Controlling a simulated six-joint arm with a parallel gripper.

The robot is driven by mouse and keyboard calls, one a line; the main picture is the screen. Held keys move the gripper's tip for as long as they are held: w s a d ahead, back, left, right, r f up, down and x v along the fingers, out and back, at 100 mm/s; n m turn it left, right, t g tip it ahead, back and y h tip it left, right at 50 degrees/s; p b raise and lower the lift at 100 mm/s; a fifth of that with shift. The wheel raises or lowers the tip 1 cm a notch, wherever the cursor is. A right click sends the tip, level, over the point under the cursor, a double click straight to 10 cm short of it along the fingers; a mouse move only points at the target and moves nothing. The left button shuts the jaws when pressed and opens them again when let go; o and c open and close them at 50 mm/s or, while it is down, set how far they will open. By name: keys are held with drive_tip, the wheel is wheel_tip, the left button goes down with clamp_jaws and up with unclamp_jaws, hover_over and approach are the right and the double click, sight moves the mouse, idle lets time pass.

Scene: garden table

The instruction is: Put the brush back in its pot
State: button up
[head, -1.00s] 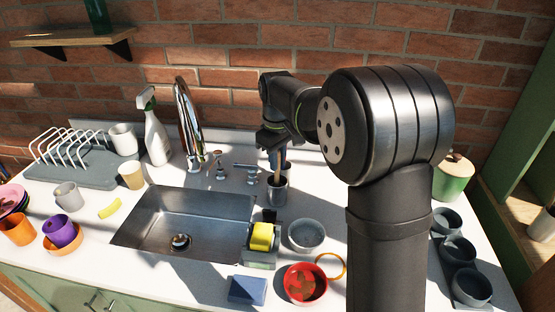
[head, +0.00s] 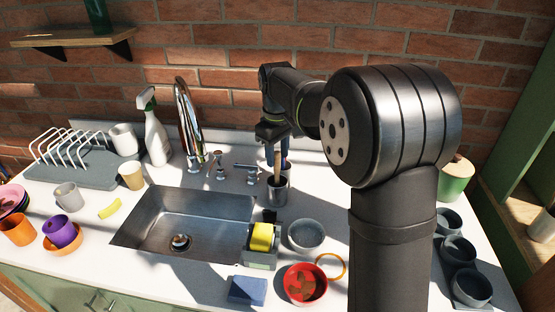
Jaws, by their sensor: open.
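The brush's wooden handle (head: 277,162) stands up out of a grey metal pot (head: 277,190) on the counter behind the right end of the sink. The handle is nearly upright, and its lower end is hidden inside the pot. My gripper (head: 273,138) is just above the top of the handle, jaws open, with nothing seen held between them. The fingertips are small and dark here, so I cannot tell whether they still touch the handle.
A dark bluish upright thing (head: 286,155) stands close behind the pot. The tap (head: 190,120) and sink (head: 190,215) are to the left. A caddy with a yellow sponge (head: 262,237), a grey bowl (head: 306,236) and a red bowl (head: 305,284) are in front.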

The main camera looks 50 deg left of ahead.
wheel_tip(320, 180, up, 10)
drive_tip(key=shift+s+f, duration=0.1)
idle(0.4)
wheel_tip(320, 180, down, 12)
drive_tip(key=shift+r, duration=1.8)
